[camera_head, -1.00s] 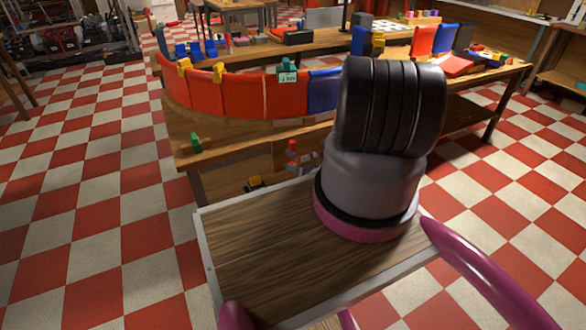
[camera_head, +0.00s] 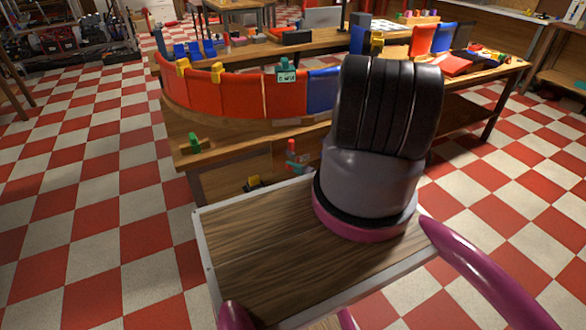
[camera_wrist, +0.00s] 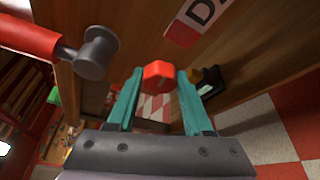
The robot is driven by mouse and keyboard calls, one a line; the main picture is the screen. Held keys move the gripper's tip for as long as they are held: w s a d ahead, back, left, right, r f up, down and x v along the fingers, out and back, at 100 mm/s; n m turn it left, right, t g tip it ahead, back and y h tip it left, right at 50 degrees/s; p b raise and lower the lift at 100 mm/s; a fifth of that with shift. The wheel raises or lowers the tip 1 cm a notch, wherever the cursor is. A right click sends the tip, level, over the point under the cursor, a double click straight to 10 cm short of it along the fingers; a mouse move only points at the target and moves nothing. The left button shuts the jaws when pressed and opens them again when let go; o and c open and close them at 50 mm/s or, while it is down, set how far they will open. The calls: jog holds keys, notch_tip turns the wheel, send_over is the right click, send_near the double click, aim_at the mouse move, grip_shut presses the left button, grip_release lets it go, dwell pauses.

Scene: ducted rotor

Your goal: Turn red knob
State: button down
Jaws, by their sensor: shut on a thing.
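The red knob (camera_wrist: 157,77) is a small faceted red piece in the wrist view, between the tips of my gripper's two teal fingers. My gripper (camera_wrist: 158,88) is shut on the knob, with the fingers on its left and right sides. The knob's far side and its mounting are hidden. In the head view my own arm covers much of the bench front, and I cannot make out the grip clearly there.
In the wrist view a red tube (camera_wrist: 28,36) with a grey metal end fitting (camera_wrist: 92,52) juts in at upper left. A red and white label (camera_wrist: 196,20) is on the wooden panel. In the head view a curved row of red panels (camera_head: 240,95) tops the workbench (camera_head: 225,140); checkered floor (camera_head: 90,180) is open at left.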

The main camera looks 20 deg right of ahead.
jog(key=shift+d, duration=0.1)
dwell(0.4)
jog(key=shift+c, duration=1.5)
grip_release()
jog(key=v, duration=1)
jog(key=shift+s, duration=0.4)
jog(key=shift+d, duration=0.1)
jog(key=shift+r, duration=0.1)
